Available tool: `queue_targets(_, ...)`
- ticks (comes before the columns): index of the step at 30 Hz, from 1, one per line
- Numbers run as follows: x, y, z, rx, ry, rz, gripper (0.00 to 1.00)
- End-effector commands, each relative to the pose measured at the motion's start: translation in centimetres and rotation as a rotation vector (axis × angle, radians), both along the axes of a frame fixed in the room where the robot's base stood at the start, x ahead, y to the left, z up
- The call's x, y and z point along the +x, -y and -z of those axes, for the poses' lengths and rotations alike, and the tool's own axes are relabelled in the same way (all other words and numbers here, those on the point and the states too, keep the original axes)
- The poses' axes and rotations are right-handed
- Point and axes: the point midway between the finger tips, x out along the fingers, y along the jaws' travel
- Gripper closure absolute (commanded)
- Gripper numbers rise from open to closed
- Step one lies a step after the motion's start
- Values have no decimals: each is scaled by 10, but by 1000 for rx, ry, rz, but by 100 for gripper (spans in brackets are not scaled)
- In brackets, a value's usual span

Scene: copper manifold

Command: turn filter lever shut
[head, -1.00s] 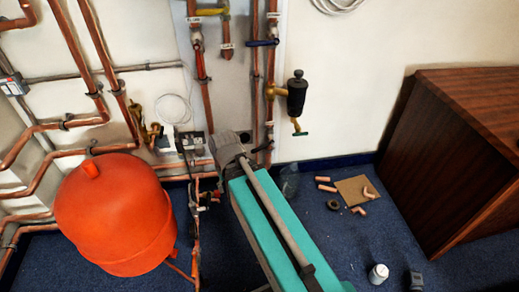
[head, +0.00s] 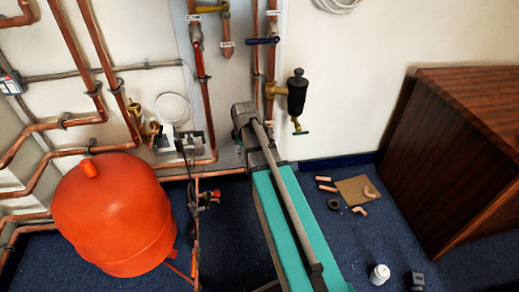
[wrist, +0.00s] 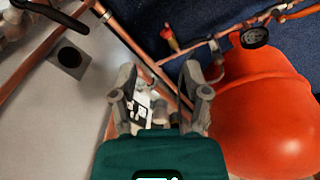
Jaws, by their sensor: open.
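I cannot tell for certain which handle is the filter lever. A black lever (wrist: 52,12) on a pipe fitting shows at the upper left of the wrist view, away from my fingers. In the head view my arm hides the gripper's fingers and part of the pipework.
A red tank (head: 115,215) stands at left, and a dark wooden cabinet (head: 470,150) at right. Yellow (head: 211,9), red (head: 202,65) and blue (head: 262,41) handles are on the upper pipes.

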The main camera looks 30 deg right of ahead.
Motion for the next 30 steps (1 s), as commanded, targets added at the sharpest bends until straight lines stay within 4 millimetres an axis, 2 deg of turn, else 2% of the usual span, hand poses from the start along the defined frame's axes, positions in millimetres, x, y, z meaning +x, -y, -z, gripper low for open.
queue_targets(1,13,10,2,-7,7,-45,39)
queue_targets(9,54,59,5,-52,41,-307,39)
queue_targets(18,89,108,7,-107,67,-559,39)
queue_targets(24,97,123,8,-127,75,-639,39)
queue_targets(30,98,125,8,-131,76,-655,39)
